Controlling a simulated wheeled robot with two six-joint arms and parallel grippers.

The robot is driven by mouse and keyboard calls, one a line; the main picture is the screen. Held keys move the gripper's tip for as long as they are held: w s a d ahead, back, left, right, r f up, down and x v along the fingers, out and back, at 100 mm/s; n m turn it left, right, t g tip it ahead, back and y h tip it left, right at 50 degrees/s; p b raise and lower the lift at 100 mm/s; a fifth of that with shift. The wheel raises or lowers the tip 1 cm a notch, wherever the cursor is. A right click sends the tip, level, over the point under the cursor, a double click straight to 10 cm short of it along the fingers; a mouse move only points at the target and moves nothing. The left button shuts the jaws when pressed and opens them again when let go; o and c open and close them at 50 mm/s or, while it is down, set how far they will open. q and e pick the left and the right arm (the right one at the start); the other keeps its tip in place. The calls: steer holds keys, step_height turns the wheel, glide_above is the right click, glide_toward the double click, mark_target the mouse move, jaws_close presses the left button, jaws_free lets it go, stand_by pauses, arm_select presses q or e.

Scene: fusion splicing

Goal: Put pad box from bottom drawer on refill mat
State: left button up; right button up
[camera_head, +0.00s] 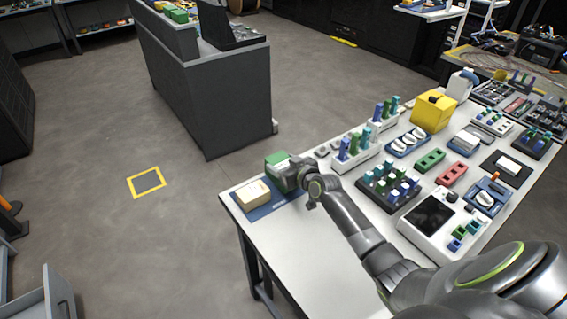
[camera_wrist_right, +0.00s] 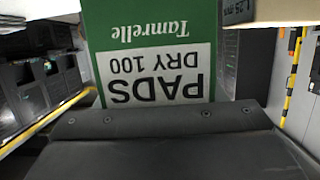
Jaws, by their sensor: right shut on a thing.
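The pad box (camera_head: 276,166) is green with a white label; in the right wrist view the pad box (camera_wrist_right: 150,50) reads "PADS DRY 100" upside down. My right gripper (camera_head: 293,172) is shut on it and partly hides it in the head view. The box is at the right end of the blue refill mat (camera_head: 279,203), at the table's far left corner. I cannot tell whether it touches the mat. My left gripper is not in view.
A cream box (camera_head: 252,194) lies on the mat's left part, close to the pad box. Racks of coloured vials (camera_head: 390,184) and a yellow box (camera_head: 433,110) stand to the right. The table's near left part (camera_head: 305,250) is clear. An open grey drawer (camera_head: 35,303) is at bottom left.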

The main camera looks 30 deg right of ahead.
steer(key=shift+f+b, duration=0.3)
steer(key=shift+f, duration=0.4)
steer(key=shift+f+b, duration=0.55)
steer(key=o, duration=1.1)
steer(key=shift+s, duration=0.1)
steer(key=p+v, duration=0.1)
steer(key=v, duration=1.6)
steer(key=shift+s, duration=0.1)
